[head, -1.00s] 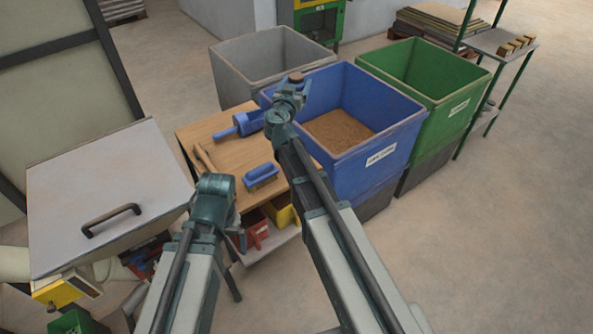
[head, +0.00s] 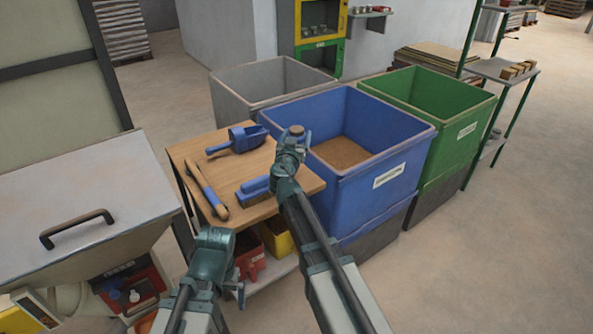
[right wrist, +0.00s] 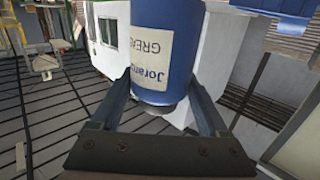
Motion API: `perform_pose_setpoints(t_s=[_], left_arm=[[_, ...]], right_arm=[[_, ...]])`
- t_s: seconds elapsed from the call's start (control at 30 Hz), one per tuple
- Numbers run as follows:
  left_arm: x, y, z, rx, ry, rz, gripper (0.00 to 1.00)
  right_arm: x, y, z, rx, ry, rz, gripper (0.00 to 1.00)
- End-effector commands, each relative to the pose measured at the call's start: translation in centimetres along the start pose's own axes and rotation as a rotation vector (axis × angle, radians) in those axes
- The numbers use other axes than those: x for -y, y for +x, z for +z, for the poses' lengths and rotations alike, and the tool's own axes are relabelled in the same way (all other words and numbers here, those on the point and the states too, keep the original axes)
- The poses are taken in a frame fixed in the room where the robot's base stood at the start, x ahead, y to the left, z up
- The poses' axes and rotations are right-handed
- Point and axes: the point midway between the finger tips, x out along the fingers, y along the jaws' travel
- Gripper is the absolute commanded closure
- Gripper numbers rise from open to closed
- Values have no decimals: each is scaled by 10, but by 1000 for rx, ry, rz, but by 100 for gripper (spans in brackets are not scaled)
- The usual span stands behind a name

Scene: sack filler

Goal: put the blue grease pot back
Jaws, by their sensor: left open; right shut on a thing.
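The blue grease pot (right wrist: 165,45) fills the top middle of the right wrist view, with a pale label whose lettering is upside down there. My right gripper (right wrist: 165,95) is shut on it, one finger on each side. In the head view my right gripper (head: 293,145) is raised in front of the blue bin, with a small brown round top showing at its tip; the pot's blue body is hidden there. My left gripper (head: 238,290) is low in front of the wooden table, its fingers mostly hidden by my wrist; it is open, and I see nothing held.
The wooden table (head: 190,155) holds a blue scoop (head: 238,140), a blue-handled tool (head: 207,190) and a brush (head: 262,190). Right of it stand blue (head: 395,205) and green (head: 455,150) bins. A lidded hopper (head: 90,205) is left. Floor at right is clear.

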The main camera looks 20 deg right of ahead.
Motion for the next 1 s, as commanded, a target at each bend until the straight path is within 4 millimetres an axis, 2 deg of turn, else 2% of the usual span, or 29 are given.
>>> perform_pose_setpoints(t_s=[0.03, 0.3, 0.57, 0.87, 1.0], left_arm=[[-1, 14, -1, 0, 0, 0, 0], [-5, 51, -3, 0, 0, 0, 0], [-5, 53, -3, 0, 0, 0, 0], [-8, 86, -5, 0, 0, 0, 0], [-8, 89, -5, 0, 0, 0, 0]], right_arm=[[0, 1, 14, 0, -1, 0, 99], [0, 2, 51, 0, -1, 0, 99], [0, 3, 53, 0, -1, 0, 99], [0, 4, 87, 0, -1, 0, 99], [0, 4, 89, 0, -1, 0, 99]])
